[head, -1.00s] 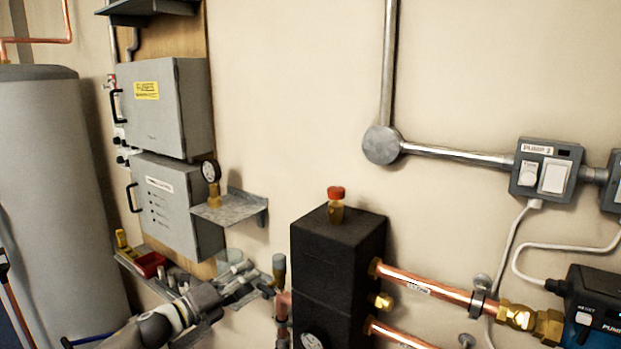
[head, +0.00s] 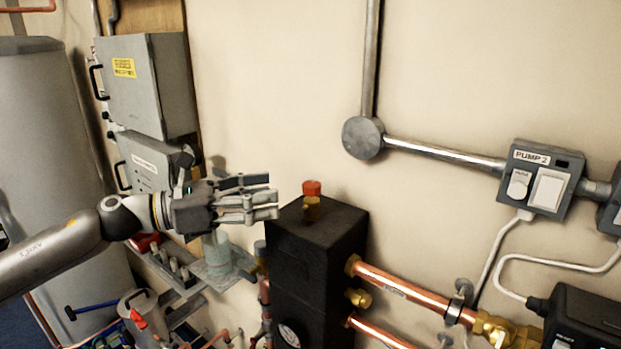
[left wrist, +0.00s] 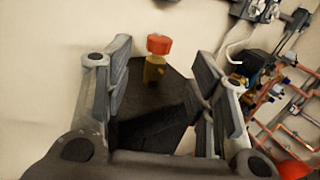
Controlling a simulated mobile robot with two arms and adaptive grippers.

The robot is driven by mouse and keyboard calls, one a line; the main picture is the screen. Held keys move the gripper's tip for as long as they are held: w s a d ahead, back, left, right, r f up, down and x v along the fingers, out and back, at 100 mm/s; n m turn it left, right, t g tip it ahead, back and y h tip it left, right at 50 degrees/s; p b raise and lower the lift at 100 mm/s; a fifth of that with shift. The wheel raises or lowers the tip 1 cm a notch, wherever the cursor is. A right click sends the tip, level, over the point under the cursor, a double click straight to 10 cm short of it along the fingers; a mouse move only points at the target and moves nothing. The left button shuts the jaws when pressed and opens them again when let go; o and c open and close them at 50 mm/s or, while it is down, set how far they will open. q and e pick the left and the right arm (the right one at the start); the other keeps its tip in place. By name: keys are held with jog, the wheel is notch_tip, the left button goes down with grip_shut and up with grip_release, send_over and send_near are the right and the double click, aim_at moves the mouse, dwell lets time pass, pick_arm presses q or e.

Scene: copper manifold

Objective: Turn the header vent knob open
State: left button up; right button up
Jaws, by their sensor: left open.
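The header vent knob (head: 312,187) is a small red cap on a brass stem (head: 311,207). It stands upright on top of the black header block (head: 305,238). My left gripper (head: 276,197) is open and empty, to the left of the knob at about its height, with its fingers pointing right toward it. In the left wrist view, the red knob (left wrist: 160,44) and brass stem show ahead, between and beyond the two spread fingers, apart from them. My right gripper is not in view.
Copper pipes (head: 412,289) leave the block to the right. Grey electrical boxes (head: 148,88) and a small shelf (head: 222,270) with fittings are on the left. A pump switch box (head: 540,180) is on the wall at right. The space above the knob is clear.

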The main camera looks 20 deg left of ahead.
aim_at(311, 183)
pick_arm(q)
jog(key=p+x, duration=0.2)
jog(key=x, duration=0.1)
jog(key=p+x, duration=0.3)
jog(key=x, duration=0.1)
jog(key=shift+w+d+r, duration=0.15)
jog(key=shift+r, duration=0.1)
jog(key=shift+w+d+f+p, duration=0.3)
jog(key=shift+w+d+p, duration=0.1)
jog(key=shift+w+d, duration=0.3)
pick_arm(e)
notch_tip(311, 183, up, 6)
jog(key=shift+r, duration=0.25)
pick_arm(q)
jog(key=shift+s, duration=0.15)
